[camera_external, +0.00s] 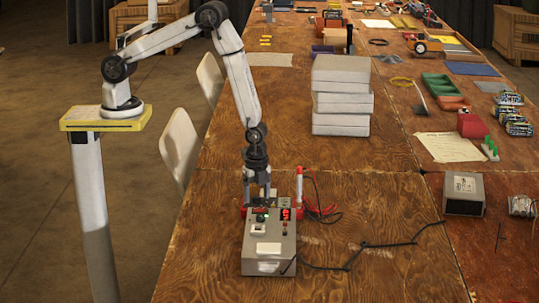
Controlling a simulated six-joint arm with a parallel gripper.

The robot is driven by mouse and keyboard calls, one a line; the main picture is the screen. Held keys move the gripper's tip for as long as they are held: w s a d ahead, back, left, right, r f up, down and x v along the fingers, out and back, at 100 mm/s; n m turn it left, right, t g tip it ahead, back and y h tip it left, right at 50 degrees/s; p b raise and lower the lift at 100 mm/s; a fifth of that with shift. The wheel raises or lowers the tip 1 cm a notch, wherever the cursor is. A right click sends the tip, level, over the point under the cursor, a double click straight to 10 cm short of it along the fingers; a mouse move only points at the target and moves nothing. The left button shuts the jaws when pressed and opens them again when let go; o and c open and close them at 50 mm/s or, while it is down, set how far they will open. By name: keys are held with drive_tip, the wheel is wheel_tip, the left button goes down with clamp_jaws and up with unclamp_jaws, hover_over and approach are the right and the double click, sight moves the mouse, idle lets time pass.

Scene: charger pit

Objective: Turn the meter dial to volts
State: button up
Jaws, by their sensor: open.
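The meter (269,260) is a grey box near the front of the wooden table. Its sloped top has a dark panel with a green spot, a red lit display (286,214) and a white patch. I cannot tell for sure which small part is the dial, or its setting. My gripper (257,203) points down at the back left of the meter's top, with its jaws open. Its fingertips are close to the panel, and I cannot tell whether they touch anything. A red-and-white probe (299,184) stands upright at the meter's back right.
Red leads (322,212) lie right of the meter, and a black cable (350,262) runs right. A stack of pale boxes (342,97) stands behind. A dark grey box (464,194) sits at right. The table's left edge is close.

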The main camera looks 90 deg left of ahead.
drive_tip(key=shift+r, duration=3.85)
drive_tip(key=shift+r, duration=0.1)
drive_tip(key=r, duration=0.1)
wheel_tip(320, 180, up, 8)
drive_tip(key=r+n+t, duration=0.1)
drive_tip(key=n, duration=0.5)
hover_over(257, 197)
drive_tip(key=s+a, duration=0.4)
drive_tip(key=s, duration=0.1)
drive_tip(key=s+a+r+n+t, duration=0.1)
drive_tip(key=s+a+r+n, duration=0.2)
drive_tip(key=s+n, duration=0.3)
drive_tip(key=shift+s+r+t, duration=0.25)
drive_tip(key=shift+r+t, duration=0.05)
drive_tip(key=shift+r, duration=0.6)
